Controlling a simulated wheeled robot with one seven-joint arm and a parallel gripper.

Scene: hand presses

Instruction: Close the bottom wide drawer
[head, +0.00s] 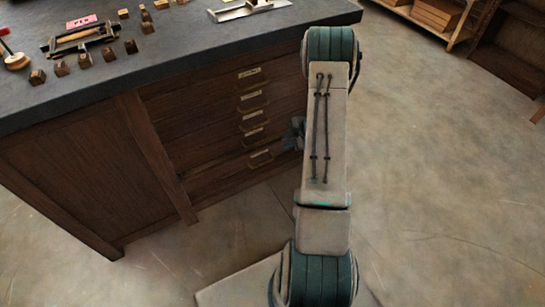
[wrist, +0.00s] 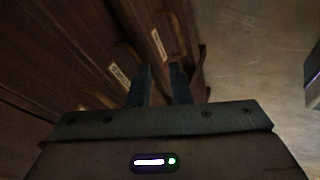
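The bottom wide drawer (head: 232,172) is the lowest of the stacked dark wood drawers in the workbench. It has a pale label and a brass pull, and its front stands out a little from the drawers above. My gripper (head: 294,133) is at the right end of the drawer stack, partly hidden behind my arm. In the wrist view my gripper (wrist: 162,68) has its two dark fingers apart, with nothing held between them. Beyond the fingertips is a drawer front with a label (wrist: 158,45) and a brass pull (wrist: 178,35). I cannot tell whether the fingers touch the wood.
The dark bench top (head: 190,62) overhangs the drawers and carries small wooden blocks, a press frame (head: 80,36) and a metal tool (head: 248,8). Shelving with boxes (head: 435,14) stands at the far right. The floor right of the bench is clear.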

